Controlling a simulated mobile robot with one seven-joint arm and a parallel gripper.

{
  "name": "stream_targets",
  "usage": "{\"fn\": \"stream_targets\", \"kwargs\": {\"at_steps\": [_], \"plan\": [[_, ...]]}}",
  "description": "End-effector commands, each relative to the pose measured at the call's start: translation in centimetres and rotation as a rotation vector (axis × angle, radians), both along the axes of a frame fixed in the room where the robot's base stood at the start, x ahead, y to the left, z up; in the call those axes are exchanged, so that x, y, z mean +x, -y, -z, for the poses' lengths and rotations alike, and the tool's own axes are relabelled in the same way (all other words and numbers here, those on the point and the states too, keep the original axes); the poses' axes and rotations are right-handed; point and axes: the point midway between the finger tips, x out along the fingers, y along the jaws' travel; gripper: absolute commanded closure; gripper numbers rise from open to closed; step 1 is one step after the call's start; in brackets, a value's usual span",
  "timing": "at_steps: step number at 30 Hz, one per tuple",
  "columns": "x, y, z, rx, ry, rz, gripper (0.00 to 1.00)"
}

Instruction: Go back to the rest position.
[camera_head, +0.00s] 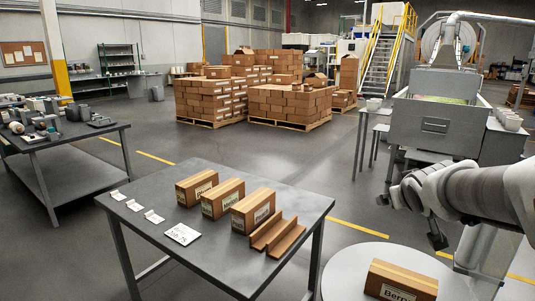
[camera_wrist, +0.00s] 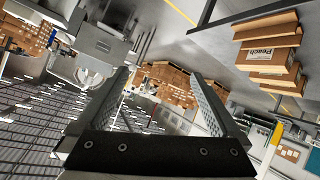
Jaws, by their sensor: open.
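My gripper (camera_head: 411,218) hangs in the air at the right of the head view, beyond the round white table and apart from it. In the wrist view its two fingers (camera_wrist: 160,78) stand wide apart with nothing held between them. The rest of my arm reaches in from the right edge. The wrist view is tilted, with far-off brown cartons behind the fingers.
A dark table (camera_head: 225,262) bears three brown boxes (camera_head: 222,199), an empty brown holder (camera_head: 277,236) and white cards (camera_head: 183,235). A box marked "Bern" (camera_head: 401,280) lies on the round white table (camera_head: 345,276). Machinery (camera_head: 436,122) stands behind my arm.

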Motion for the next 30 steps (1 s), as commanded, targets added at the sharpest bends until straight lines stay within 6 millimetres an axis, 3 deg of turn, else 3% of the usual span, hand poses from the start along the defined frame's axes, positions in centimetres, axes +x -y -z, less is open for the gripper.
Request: {"fn": "stream_targets", "kwargs": {"at_steps": [9,18,19,21,30], "plan": [[-13.0,-8.0,4.7,0.19,-0.246,0.028,0.0],[-24.0,-14.5,9.8,0.33,-0.481,-0.05,0.0],[-24.7,-14.9,9.5,0.338,-0.498,-0.057,0.0],[-24.2,-14.6,6.8,0.335,-0.495,-0.05,0.0],[-24.2,-14.6,-0.3,0.333,-0.494,-0.048,0.0]]}}
